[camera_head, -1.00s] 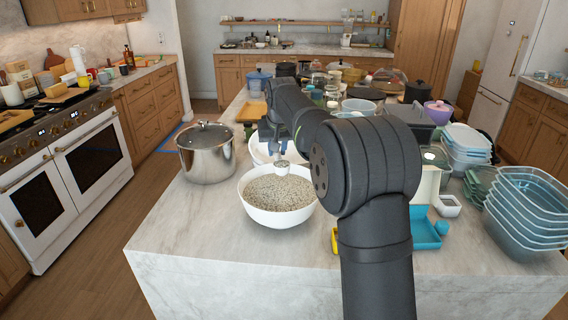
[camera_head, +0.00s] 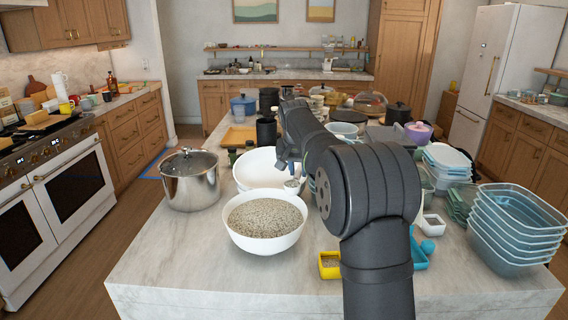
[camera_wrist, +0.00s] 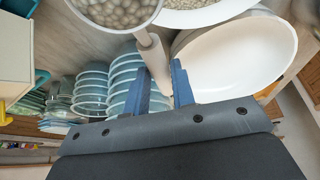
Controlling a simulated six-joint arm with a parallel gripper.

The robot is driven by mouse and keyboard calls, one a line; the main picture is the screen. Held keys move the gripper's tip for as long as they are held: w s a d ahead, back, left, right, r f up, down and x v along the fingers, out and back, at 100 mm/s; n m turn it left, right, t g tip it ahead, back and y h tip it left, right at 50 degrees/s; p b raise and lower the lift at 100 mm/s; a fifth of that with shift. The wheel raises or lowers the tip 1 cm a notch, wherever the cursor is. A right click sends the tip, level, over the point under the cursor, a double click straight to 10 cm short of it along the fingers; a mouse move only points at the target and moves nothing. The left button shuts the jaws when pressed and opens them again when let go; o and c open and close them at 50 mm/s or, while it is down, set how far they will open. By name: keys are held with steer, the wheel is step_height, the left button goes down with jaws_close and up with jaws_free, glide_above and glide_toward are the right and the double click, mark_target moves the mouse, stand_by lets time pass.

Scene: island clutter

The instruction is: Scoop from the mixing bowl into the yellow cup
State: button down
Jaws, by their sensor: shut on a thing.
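My gripper (camera_wrist: 160,82) is shut on the pale handle of a round scoop (camera_wrist: 152,55). In the wrist view the scoop's cup is full of pale grains and partly cut off by the top edge. In the head view the scoop (camera_head: 292,186) hangs by the far right rim of the white mixing bowl (camera_head: 265,245), which is full of grains. The bowl's rim also shows in the wrist view (camera_wrist: 205,17). A square yellow cup (camera_head: 329,270) stands to the right of the bowl, partly hidden by my arm.
An empty white bowl (camera_head: 247,172) stands behind the mixing bowl, and a lidded steel pot (camera_head: 190,184) to its left. Stacked clear containers (camera_head: 515,235) and a blue tray (camera_head: 419,255) are at the right. The counter's front left is clear.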

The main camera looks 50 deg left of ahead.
steer(key=d+f+m, duration=0.2)
steer(key=d+f, duration=0.4)
steer(key=d, duration=0.2)
steer(key=w+d+f+m+y, duration=0.1)
steer(key=d+f+m, duration=0.2)
steer(key=d+f, duration=0.2)
steer(key=d, duration=0.3)
steer(key=shift+w+d+f+m+y, duration=0.2)
steer(key=shift+w+f+m+y, duration=0.1)
steer(key=shift+f, duration=0.1)
steer(key=shift+d+m+y, duration=0.15)
steer(key=shift+m+y, duration=0.15)
steer(key=shift+y, duration=1)
steer(key=shift+d+f+y, duration=0.15)
steer(key=shift+f+y, duration=0.05)
steer(key=shift+y, duration=0.7)
steer(key=shift+d+m+y, duration=0.1)
steer(key=shift+m+y, duration=0.2)
steer(key=shift+y, duration=0.3)
